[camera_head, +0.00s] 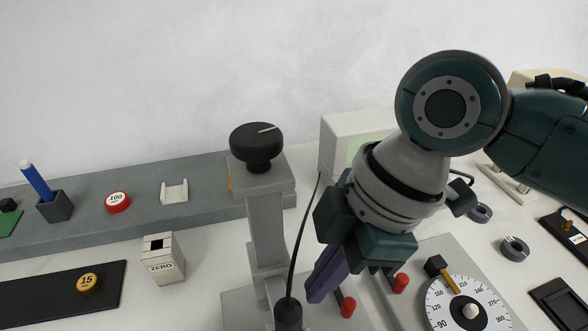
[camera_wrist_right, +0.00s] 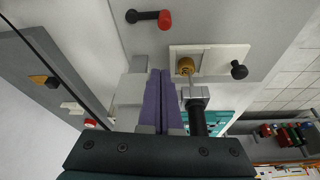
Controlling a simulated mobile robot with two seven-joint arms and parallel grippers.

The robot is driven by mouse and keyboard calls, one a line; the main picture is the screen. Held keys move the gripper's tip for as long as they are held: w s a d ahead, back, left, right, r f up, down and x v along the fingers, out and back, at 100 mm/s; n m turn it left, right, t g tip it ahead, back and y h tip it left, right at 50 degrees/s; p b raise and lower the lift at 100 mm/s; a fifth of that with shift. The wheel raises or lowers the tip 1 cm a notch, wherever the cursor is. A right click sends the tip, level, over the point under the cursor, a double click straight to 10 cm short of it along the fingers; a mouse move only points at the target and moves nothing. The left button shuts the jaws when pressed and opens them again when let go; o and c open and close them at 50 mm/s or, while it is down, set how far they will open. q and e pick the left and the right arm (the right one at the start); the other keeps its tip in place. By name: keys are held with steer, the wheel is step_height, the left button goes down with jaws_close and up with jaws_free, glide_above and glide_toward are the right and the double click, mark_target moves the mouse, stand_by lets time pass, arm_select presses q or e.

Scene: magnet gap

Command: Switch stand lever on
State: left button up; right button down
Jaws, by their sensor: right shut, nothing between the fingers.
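The grey stand (camera_head: 268,235) rises in the middle of the head view, with a black knob (camera_head: 258,145) on top. A lever with a red end (camera_head: 348,306) shows low beside its base, and a second red end (camera_head: 400,283) is further right by the dial. I cannot tell for sure which belongs to the stand. In the right wrist view a black lever with a red end (camera_wrist_right: 165,19) lies beyond my fingertips. My right gripper (camera_head: 318,293) points down right of the stand, its purple fingers (camera_wrist_right: 160,74) closed together and empty. My left gripper is not seen.
A black cable (camera_head: 300,235) runs close left of my right gripper. A white dial (camera_head: 468,306) is at the lower right. A ZERO block (camera_head: 162,262) stands left of the stand. Ring magnets (camera_head: 514,247) lie at the right.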

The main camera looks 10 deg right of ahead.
mark_target(341, 292)
steer(key=b+x, duration=0.1)
steer(key=x, duration=0.4)
steer(key=shift+f, duration=0.35)
steer(key=d, duration=0.2)
steer(key=shift+s+d+r+p, duration=0.15)
steer(key=shift+d+r+p, duration=0.15)
steer(key=shift+d+p, duration=0.1)
steer(key=shift+s+d, duration=0.1)
steer(key=shift+d, duration=0.45)
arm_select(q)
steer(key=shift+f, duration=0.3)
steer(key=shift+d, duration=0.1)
